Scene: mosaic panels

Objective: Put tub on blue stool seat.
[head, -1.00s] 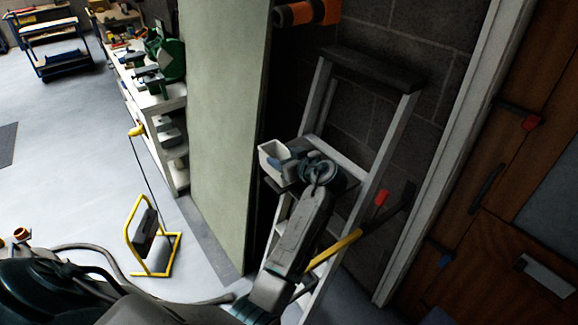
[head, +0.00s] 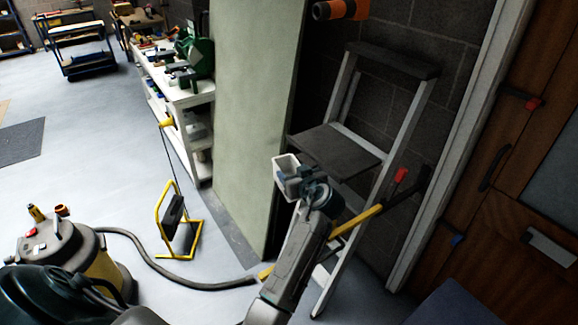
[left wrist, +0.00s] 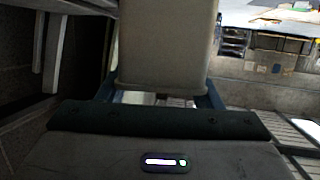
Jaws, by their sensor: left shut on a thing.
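The tub (head: 288,167) is small, pale and open-topped. My left gripper (head: 298,186) is shut on it and holds it in the air, slightly tilted, in front of the stepladder. In the left wrist view the tub (left wrist: 166,45) fills the top middle as a grey-beige wall between the two blue fingers (left wrist: 160,100). A dark blue flat surface (head: 450,305) shows at the bottom right of the head view; it may be the stool seat, but most of it is cut off. My right gripper is not in view.
The stepladder (head: 335,150) with a bare dark step stands against the block wall. A pale green panel (head: 240,110) is left of it. A vacuum cleaner (head: 70,250), its hose and a yellow stand (head: 178,225) are on the floor. Wooden doors (head: 500,240) are at the right.

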